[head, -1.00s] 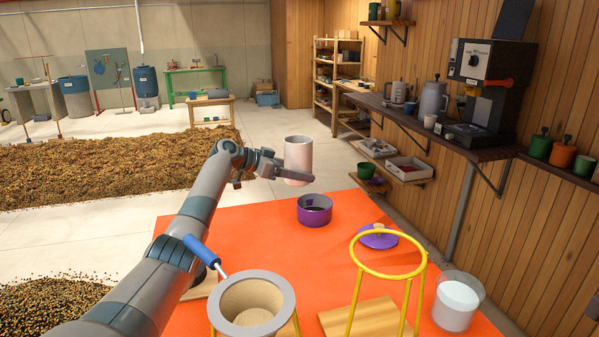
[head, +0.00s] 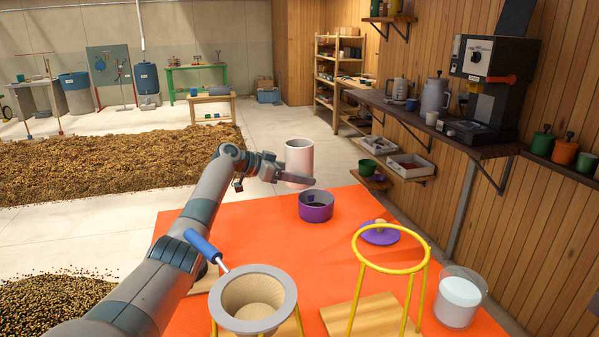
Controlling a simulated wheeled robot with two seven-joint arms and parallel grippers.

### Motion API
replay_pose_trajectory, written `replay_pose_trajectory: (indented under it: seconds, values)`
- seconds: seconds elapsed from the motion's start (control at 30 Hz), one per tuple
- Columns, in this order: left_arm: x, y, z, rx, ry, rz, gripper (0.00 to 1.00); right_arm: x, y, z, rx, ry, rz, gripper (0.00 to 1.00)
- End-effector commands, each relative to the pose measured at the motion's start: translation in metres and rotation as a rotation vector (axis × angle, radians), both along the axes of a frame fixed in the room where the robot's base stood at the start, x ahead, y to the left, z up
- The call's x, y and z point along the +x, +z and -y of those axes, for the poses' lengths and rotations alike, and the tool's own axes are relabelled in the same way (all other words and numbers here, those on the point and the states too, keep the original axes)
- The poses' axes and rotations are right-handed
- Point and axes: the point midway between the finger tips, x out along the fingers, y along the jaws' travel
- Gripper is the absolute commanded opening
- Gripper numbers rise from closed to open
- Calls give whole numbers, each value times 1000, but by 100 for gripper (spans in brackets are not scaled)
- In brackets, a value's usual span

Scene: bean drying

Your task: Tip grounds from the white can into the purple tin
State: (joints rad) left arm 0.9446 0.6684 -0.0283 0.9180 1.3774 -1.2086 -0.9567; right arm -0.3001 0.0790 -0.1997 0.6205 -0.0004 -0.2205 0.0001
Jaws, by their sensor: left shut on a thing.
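The white can (head: 299,158), pinkish in this light, is held upright by my left gripper (head: 290,176). The gripper is shut on its lower part, and the can is in the air above the orange table. The purple tin (head: 316,206) stands open on the table just below and slightly right of the can, with something dark inside. Its purple lid (head: 380,233) lies to the right on the table. What is inside the can is hidden. My right gripper is out of view.
In front stand a grey-rimmed filter funnel (head: 253,299) with a blue handle, a yellow ring stand (head: 390,250) on a wooden base, and a glass of white stuff (head: 459,298). The orange table (head: 255,235) is clear left of the tin.

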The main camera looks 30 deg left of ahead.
Motion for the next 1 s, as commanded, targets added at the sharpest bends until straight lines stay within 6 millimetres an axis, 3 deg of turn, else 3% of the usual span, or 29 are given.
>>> replay_pose_trajectory:
  seconds: [0.2, 0.23, 0.5, 1.0]
  values:
    - [0, -16, 0, 0, 0, 1, 27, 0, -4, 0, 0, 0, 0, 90]
    - [0, -8, -3, 28, 1, 6, 27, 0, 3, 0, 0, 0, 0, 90]
    - [2, -2, -22, 222, 1, 26, 27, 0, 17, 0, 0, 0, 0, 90]
    - [5, -34, -45, 529, 0, 57, 27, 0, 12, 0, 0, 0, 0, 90]
